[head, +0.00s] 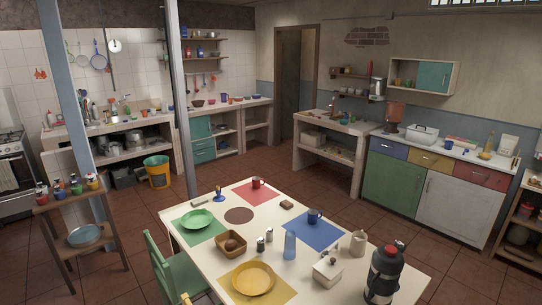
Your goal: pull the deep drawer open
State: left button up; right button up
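Neither of my grippers is in view. The right-hand counter unit has a row of shut drawers: a blue drawer (388,149), a yellow drawer (430,160) and a red drawer (481,176). Below them are a green front (391,188) and a white front (452,211), both closed. At the back, a counter has teal fronts (203,147) that also look shut. I cannot tell which of these is the deep drawer. No front stands visibly open.
A cream dining table (325,223) with dishes, a bottle and a dark flask (384,276) fills the foreground. A green chair (165,268) stands at its left. Blue and grey posts rise at left. Tiled floor (325,185) lies clear between table and right-hand counter.

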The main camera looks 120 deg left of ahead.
aim_at(200, 156)
jog(key=i, duration=0.95)
jog(key=u, duration=2.35)
jog(key=i, duration=4.65)
jog(key=u, duration=2.65)
jog(key=i, duration=1.55)
